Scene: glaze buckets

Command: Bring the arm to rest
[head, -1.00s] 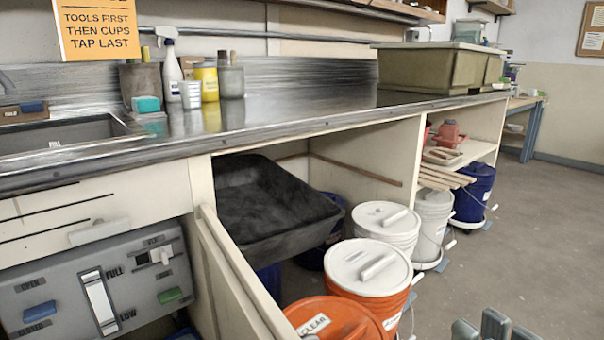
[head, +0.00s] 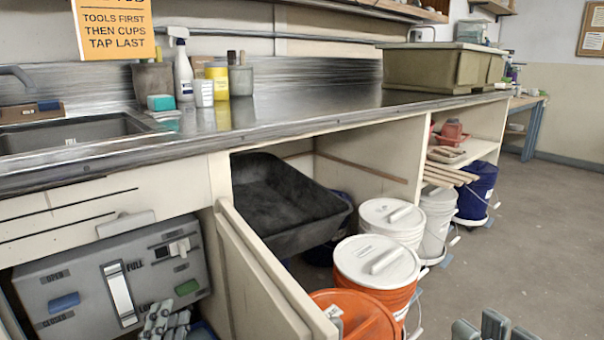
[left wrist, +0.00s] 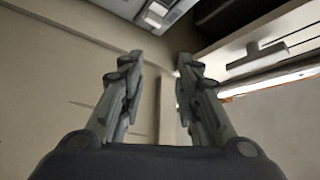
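My left gripper (head: 165,322) shows at the bottom left of the head view, in front of the grey control panel. In the left wrist view its two fingers (left wrist: 154,88) stand apart with nothing between them, so it is open and empty. My right gripper (head: 495,328) shows only as grey tips at the bottom edge of the head view, right of the orange bucket. The rest of it is cut off, and its opening cannot be told.
An open cabinet door (head: 268,275) juts out right of the grey panel (head: 85,285). Lidded buckets, including an orange one (head: 372,318), stand under the counter (head: 300,112) near a black tray (head: 275,205). Open floor (head: 530,220) lies to the right.

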